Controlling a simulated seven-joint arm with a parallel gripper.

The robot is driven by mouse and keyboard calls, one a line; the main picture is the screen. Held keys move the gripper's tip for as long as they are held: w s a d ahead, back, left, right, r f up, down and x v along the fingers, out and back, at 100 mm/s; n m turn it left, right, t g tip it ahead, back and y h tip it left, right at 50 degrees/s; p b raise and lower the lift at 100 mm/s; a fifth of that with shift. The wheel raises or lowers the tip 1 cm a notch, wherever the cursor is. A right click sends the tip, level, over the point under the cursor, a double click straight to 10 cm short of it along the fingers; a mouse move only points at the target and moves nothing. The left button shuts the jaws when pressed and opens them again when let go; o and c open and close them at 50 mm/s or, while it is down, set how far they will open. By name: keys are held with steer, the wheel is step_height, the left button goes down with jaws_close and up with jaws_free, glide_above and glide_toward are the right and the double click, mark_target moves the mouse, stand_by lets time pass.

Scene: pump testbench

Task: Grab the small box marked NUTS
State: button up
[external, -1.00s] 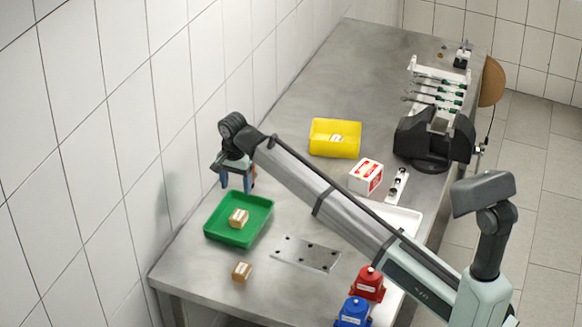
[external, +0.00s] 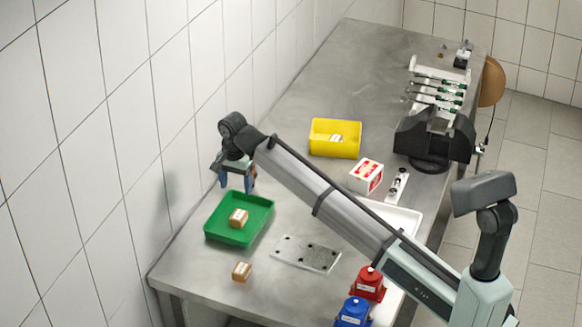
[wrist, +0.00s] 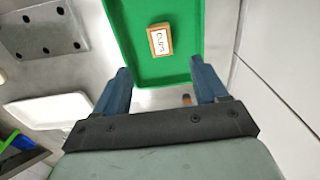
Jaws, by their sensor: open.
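Two small brown boxes are in the external view. One box (external: 239,218) lies inside the green tray (external: 211,236); it also shows in the wrist view (wrist: 160,41), where its label seems to read CLIPS. The other box (external: 241,271) lies on the bare table in front of the tray; its label is too small to read, so I cannot tell whether it says NUTS. My gripper (external: 237,184) is open and empty, above the far side of the green tray. In the wrist view my fingertips (wrist: 160,68) are apart, with nothing between them.
A yellow bin (external: 322,151), a white-and-red box (external: 364,177) and a black vise (external: 432,150) stand further back. A drilled metal plate (external: 307,254) lies right of the tray. Red (external: 368,284) and blue (external: 352,313) parts stand near the front. The tiled wall is close on the left.

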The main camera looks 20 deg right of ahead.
steer(key=shift+d, duration=0.1)
steer(key=shift+w+d+m, duration=0.3)
steer(key=shift+w+d, duration=3.4)
steer(key=shift+d, duration=2.2)
steer(key=shift+w+d+m, duration=0.3)
steer(key=shift+w+d, duration=3.4)
steer(key=shift+d, duration=2.15)
step_height(320, 180, down, 8)
steer(key=shift+r, duration=0.1)
steer(key=shift+s+a+f, duration=0.1)
steer(key=shift+a+f, duration=0.1)
steer(key=shift+f, duration=1.1)
steer(key=shift+a+f, duration=0.15)
steer(key=shift+f, duration=1.15)
steer(key=c, duration=1.1)
